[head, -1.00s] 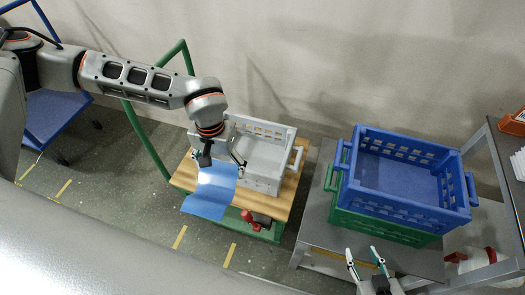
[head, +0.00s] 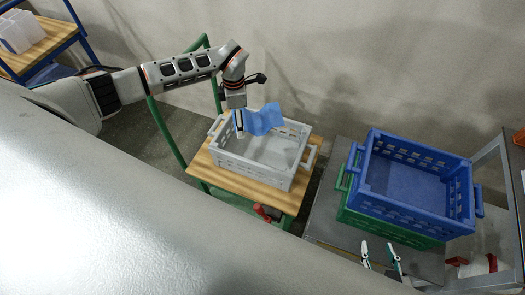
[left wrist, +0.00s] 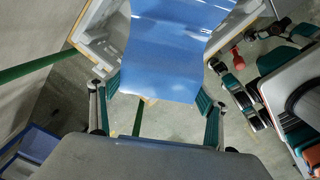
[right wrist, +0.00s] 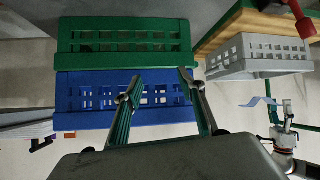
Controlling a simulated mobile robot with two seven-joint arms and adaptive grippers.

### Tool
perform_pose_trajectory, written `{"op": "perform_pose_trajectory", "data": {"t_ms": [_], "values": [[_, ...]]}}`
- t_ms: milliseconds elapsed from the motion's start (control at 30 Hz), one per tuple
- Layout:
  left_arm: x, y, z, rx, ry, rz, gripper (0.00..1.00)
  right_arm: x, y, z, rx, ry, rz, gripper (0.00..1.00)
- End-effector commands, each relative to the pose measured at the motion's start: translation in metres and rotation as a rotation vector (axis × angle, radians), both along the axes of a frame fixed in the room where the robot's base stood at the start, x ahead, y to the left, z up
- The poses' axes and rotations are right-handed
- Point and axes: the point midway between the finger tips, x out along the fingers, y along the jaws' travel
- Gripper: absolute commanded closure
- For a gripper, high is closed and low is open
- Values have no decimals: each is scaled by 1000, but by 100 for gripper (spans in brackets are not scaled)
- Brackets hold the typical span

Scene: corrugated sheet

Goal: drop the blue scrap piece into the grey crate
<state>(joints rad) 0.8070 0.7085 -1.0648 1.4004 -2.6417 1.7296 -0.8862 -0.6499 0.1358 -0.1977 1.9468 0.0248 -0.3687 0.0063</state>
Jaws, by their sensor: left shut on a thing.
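The blue scrap piece (head: 264,119) is a thin, bent sheet. My left gripper (head: 239,130) is shut on it and holds it over the grey crate (head: 252,171), toward its back. The sheet (left wrist: 168,48) fills the upper middle of the left wrist view, by the left gripper's fingers (left wrist: 157,100), with the crate's pale wall (left wrist: 98,42) behind. The upside-down right wrist view shows the sheet (right wrist: 262,101) clear of the grey crate (right wrist: 258,55), above its rim. My right gripper (head: 380,250) is open and empty; its fingers (right wrist: 160,80) are spread.
The grey crate stands on a wooden-topped cart (head: 236,184) with a green frame. To the right, a blue crate (head: 410,205) sits on a green crate (head: 375,228) on a grey table (head: 325,222). A wall runs behind.

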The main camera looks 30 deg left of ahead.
Motion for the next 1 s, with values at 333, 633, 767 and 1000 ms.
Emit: {"op": "perform_pose_trajectory", "data": {"t_ms": [333, 633, 767, 1000], "values": [[-1, 0, -32, 0, 2, 1, 46, 0, 12, -23, 17, -9, 14, 60], [-1, -1, -59, -1, 2, -2, 46, -2, 11, -47, 17, -5, 13, 60], [0, -1, -60, -1, 0, -2, 46, -3, 10, -50, 13, -1, 13, 60], [0, -1, -58, -1, -1, -3, 9, -3, 9, -50, 12, 0, 12, 60]]}}
